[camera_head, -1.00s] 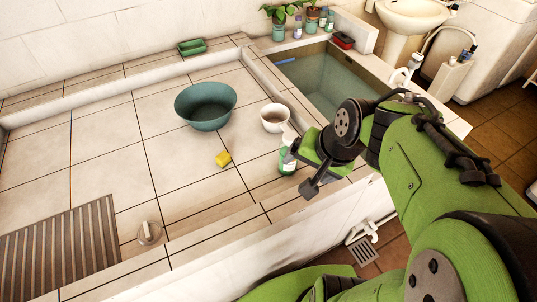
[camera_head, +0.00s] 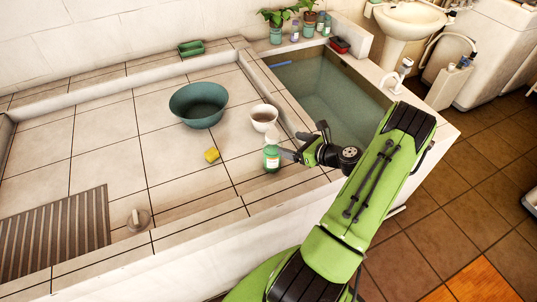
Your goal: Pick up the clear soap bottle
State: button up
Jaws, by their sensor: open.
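A small soap bottle (camera_head: 271,157) with a pale top and a green-and-white label stands upright on the tiled counter, near its front edge and left of the sunken basin. My gripper (camera_head: 291,149) is open just right of the bottle, low over the counter, its fingers toward the bottle. In this view I cannot tell whether a finger touches the bottle. The bottle is mostly unobstructed.
A white bowl (camera_head: 264,118) stands just behind the bottle, and a teal basin (camera_head: 199,104) is farther left. A yellow sponge (camera_head: 212,155) lies left of the bottle. The water-filled tub (camera_head: 330,95) lies behind my arm. Open tiles lie to the left.

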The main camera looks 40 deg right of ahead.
aim_at(278, 141)
jog(key=x, duration=1)
jog(key=shift+f, duration=0.15)
jog(key=shift+s, duration=0.15)
jog(key=shift+c, duration=0.6)
jog(key=shift+a, duration=0.1)
grip_shut()
